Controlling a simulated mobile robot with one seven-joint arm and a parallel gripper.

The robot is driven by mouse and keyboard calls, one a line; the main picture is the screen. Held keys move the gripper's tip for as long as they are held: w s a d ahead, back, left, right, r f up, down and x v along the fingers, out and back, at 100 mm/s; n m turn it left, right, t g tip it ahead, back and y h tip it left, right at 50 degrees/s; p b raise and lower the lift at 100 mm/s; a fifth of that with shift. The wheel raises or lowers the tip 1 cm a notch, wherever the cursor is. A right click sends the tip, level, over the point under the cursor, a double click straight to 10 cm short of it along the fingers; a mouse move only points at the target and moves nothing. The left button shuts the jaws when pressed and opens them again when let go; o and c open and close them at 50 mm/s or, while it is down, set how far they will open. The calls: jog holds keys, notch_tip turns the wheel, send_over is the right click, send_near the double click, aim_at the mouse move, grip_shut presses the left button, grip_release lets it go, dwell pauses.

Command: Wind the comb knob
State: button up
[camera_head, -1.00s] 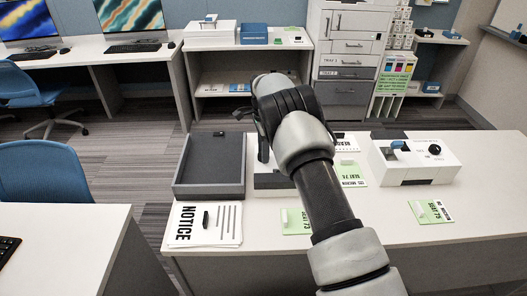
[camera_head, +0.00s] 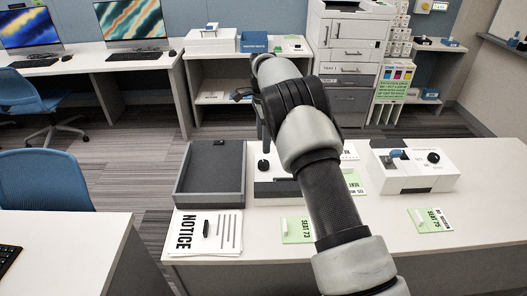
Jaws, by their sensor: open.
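A white boxy device (camera_head: 275,187) stands on the near table, partly hidden behind my arm. A black knob (camera_head: 263,166) shows at its left. A second white device (camera_head: 418,173) stands at the right, with its own black knob (camera_head: 433,157) and a blue part on top. I cannot tell from the picture which knob is the comb knob. My gripper (camera_head: 262,138) points down above the left device, just above its knob in the picture. It is open and mostly hidden by my arm; I see nothing held.
A dark grey open tray (camera_head: 212,192) stands left of the left device. A NOTICE sheet (camera_head: 204,232) with a small black item lies in front of it. Green seat cards (camera_head: 430,221) lie along the table. The right front of the table is clear.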

notch_tip(320, 180, up, 8)
jog(key=p, duration=0.1)
dwell(0.4)
